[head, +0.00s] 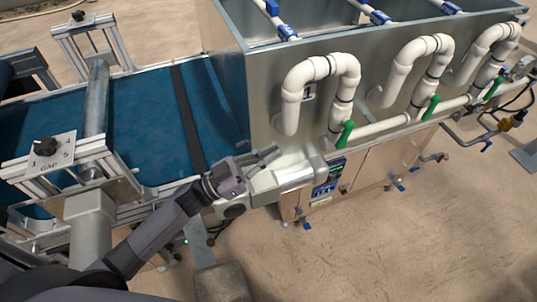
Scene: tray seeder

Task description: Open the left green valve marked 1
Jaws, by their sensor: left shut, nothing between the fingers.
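The left green valve handle (344,135) sits low on the first white looped pipe (320,68), on the front of the metal tank. A label with the number 1 (309,92) is on the tank wall inside that pipe's loop. The green handle points up, slightly tilted, along the pipe's lower end. My left gripper (274,153) is shut and empty, to the left of the valve and a little lower, apart from it. It is close to the tank's lower left corner. My right gripper is not in view.
Two more green valve handles, a middle one (431,107) and a far right one (493,88), sit on similar pipes. A white horizontal pipe (383,128) runs between the valves. A blue conveyor belt (145,112) lies left of the tank. Floor (390,240) in front is open.

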